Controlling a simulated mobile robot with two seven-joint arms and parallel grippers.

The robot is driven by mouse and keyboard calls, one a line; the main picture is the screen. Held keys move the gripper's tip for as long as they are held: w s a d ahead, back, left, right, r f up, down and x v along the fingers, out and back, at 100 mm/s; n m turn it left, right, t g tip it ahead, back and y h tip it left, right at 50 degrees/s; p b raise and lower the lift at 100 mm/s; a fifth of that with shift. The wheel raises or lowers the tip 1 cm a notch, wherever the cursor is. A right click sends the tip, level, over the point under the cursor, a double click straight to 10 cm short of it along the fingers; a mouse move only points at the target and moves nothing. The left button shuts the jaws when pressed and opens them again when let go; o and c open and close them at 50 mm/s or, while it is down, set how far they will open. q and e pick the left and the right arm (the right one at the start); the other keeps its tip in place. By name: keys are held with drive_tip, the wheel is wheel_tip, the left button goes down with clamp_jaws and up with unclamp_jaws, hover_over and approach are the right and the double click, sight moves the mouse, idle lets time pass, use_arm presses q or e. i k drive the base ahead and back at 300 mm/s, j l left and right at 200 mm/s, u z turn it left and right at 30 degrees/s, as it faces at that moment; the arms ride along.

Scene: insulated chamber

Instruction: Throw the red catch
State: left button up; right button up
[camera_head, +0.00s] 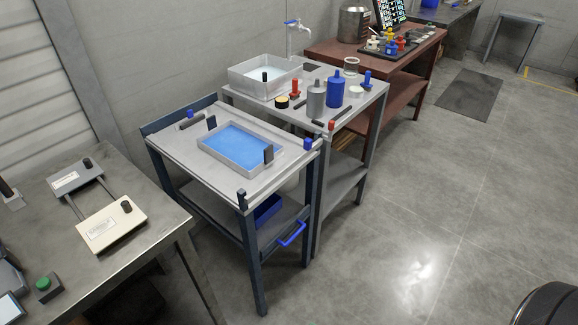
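A small red block (331,126) sits at the near corner of the grey table, beside the blue-framed cart; it may be the red catch, but it is too small to tell its form. A taller red piece (295,88) stands on the same grey table near the sink basin. Small blue pieces sit on the cart, one at its right corner (308,144) and one at its back (190,114). Neither of my grippers is in view.
The blue-framed cart (180,149) carries a tray with a blue floor (205,149). Bottles crowd the grey table (372,96). A metal bench (160,225) with a two-handled device (112,226) stands at left. Open floor (430,220) lies at right.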

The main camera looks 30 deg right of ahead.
sight(331, 124)
drive_tip(key=i+l+z, duration=0.1)
drive_tip(key=z, duration=0.3)
drive_tip(key=i+z, duration=0.15)
drive_tip(key=z, duration=0.25)
drive_tip(key=i+z, duration=0.15)
drive_tip(key=z, duration=0.25)
drive_tip(key=u, duration=0.55)
drive_tip(key=l+u, duration=0.1)
drive_tip(key=u, duration=0.35)
drive_tip(key=i+l+u, duration=0.1)
drive_tip(key=u, duration=0.3)
drive_tip(key=l+u, duration=0.2)
drive_tip(key=u, duration=0.25)
drive_tip(key=l+u, duration=0.75)
drive_tip(key=l, duration=0.15)
drive_tip(key=k+l+u, duration=0.2)
drive_tip(key=l, duration=0.25)
drive_tip(key=l+u, duration=0.25)
drive_tip(key=l, duration=0.15)
drive_tip(key=k+l, duration=0.15)
drive_tip(key=l, duration=0.15)
drive_tip(key=k+l+u, duration=0.1)
drive_tip(key=l, duration=0.2)
drive_tip(key=k+l, duration=0.15)
drive_tip(key=l, duration=0.15)
drive_tip(key=u, duration=0.05)
